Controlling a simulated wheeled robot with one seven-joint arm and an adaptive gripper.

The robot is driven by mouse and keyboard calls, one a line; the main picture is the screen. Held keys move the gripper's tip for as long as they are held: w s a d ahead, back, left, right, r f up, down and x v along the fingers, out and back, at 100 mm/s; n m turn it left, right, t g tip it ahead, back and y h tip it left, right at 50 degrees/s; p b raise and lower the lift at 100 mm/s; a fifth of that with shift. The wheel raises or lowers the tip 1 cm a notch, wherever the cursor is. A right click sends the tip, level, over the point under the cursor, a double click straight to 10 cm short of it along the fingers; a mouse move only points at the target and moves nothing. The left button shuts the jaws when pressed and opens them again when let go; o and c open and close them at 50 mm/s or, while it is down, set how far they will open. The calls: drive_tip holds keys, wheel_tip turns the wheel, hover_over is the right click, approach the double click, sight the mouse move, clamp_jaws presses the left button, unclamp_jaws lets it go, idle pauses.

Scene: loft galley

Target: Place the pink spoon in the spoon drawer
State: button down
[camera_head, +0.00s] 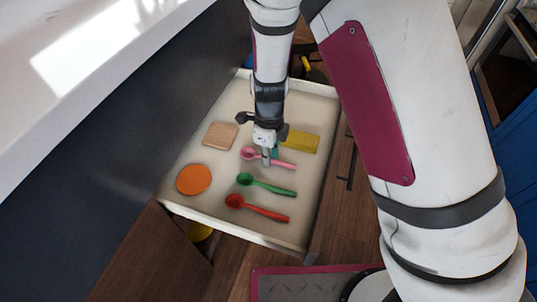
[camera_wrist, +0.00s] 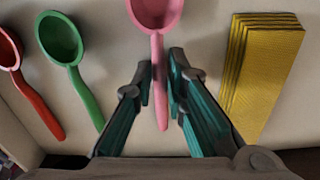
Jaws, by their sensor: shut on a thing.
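The pink spoon (camera_head: 284,164) is in the open drawer (camera_head: 228,224), beside a green spoon (camera_head: 268,186) and a red spoon (camera_head: 262,210). My gripper (camera_head: 266,158) reaches down into the drawer at the pink spoon. In the wrist view, my gripper (camera_wrist: 160,88) has its teal-padded fingers on both sides of the handle of the pink spoon (camera_wrist: 157,50), shut on it. The bowl points away from the gripper. The green spoon (camera_wrist: 62,42) and red spoon (camera_wrist: 12,55) lie to the left. I cannot tell whether the pink spoon touches the drawer floor.
A yellow stack (camera_head: 303,141) lies close to the right of my gripper; it also shows in the wrist view (camera_wrist: 262,65). A tan square block (camera_head: 220,136) and an orange disc (camera_head: 194,180) lie at the drawer's left. Drawer walls surround everything. A white counter (camera_head: 70,70) stands at upper left.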

drive_tip(key=c, duration=1.6)
unclamp_jaws()
wheel_tip(320, 180, up, 12)
drive_tip(key=p, duration=0.4)
drive_tip(key=shift+r, duration=0.15)
